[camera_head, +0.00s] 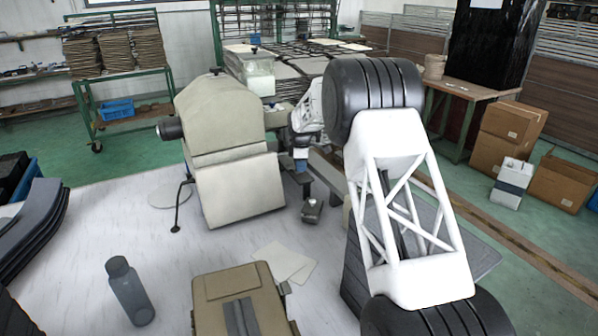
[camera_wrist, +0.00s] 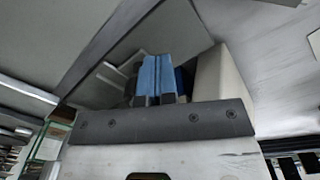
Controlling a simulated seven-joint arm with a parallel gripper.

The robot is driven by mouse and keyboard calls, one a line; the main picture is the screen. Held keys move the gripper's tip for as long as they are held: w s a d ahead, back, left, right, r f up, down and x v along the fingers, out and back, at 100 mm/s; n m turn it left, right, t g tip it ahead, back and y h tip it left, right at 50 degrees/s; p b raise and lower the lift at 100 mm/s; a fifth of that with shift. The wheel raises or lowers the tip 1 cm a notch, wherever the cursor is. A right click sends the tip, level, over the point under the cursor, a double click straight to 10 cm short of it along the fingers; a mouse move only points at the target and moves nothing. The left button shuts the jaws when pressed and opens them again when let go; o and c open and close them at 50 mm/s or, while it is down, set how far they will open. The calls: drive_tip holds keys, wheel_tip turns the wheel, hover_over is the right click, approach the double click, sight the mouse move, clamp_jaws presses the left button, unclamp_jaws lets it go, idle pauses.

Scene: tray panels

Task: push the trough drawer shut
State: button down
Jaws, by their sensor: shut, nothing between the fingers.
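A beige machine (camera_head: 230,150) with a rounded top stands on the white table in the head view. Dark grey parts (camera_head: 325,172) stick out low past its right side. I cannot tell for certain which of them is the trough drawer, or how far it stands open, as my arm covers part of that area. My gripper (camera_head: 301,153) is close to the machine's right side, pointing down. In the wrist view its blue fingers (camera_wrist: 157,78) are together and empty. A pale beige block (camera_wrist: 210,75) is beside them; contact is unclear.
A small metal block (camera_head: 312,209) lies in front of the gripper. A grey bottle (camera_head: 130,290), a tan case (camera_head: 240,303) and paper sheets (camera_head: 284,262) are on the near table.

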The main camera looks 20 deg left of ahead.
drive_tip(key=shift+w+a, duration=0.55)
drive_tip(key=shift+s+d, duration=0.2)
drive_tip(key=shift+s+d, duration=0.2)
drive_tip(key=shift+s, duration=0.05)
idle(0.6)
wheel_tip(320, 180, up, 7)
idle(0.9)
